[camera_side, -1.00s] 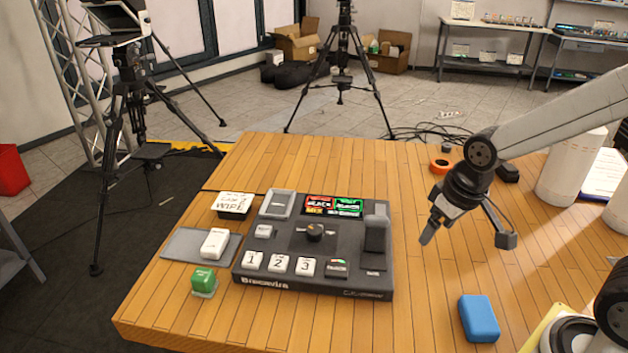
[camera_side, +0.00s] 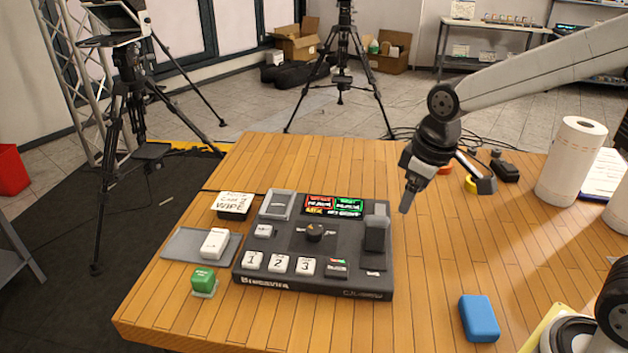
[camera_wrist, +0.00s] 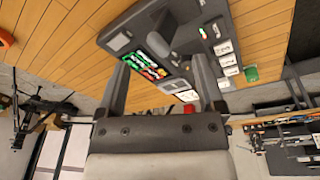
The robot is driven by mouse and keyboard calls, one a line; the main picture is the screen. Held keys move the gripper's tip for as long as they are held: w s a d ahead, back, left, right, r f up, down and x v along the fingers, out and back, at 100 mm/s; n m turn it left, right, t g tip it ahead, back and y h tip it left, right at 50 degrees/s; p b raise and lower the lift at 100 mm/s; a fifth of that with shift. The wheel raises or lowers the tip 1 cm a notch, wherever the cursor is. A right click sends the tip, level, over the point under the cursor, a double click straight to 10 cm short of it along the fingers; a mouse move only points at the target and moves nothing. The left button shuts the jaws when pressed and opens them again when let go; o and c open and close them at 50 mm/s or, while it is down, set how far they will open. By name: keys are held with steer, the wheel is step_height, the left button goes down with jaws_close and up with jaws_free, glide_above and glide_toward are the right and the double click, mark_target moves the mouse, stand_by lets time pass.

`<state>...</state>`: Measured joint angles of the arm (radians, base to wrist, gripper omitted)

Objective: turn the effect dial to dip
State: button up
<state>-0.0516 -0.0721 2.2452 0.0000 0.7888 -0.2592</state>
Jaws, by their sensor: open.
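The effect dial (camera_side: 314,232) is a round dark knob with an orange mark, in the middle of the black switcher console (camera_side: 370,287). Small labels around the dial are too small to read. My gripper (camera_side: 446,190) is open and empty, in the air to the right of the console and above the table. In the wrist view my gripper's two fingers (camera_wrist: 160,88) are spread apart, with the console (camera_wrist: 183,32) seen beyond them at an angle. The console's lit screen (camera_side: 333,206) shows red and green tiles behind the dial.
A lever block (camera_side: 376,232) stands on the console's right side. Numbered buttons (camera_side: 279,262) line its front. A white-topped block (camera_side: 234,203), a green block (camera_side: 203,280) and a grey tray (camera_side: 183,243) sit left. A blue block (camera_side: 479,318) lies front right. Paper rolls (camera_side: 570,165) stand right.

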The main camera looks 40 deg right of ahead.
steer(key=w+a+n, duration=0.4)
steer(key=w+n, duration=0.1)
steer(key=w, duration=0.2)
steer(key=n+g, duration=0.2)
steer(key=n, duration=0.5)
glide_above(314, 230)
step_height(314, 230, down, 2)
steer(key=shift+d+f, duration=0.1)
steer(key=shift+f, duration=2.2)
steer(key=shift+f, duration=3.85)
jaws_close()
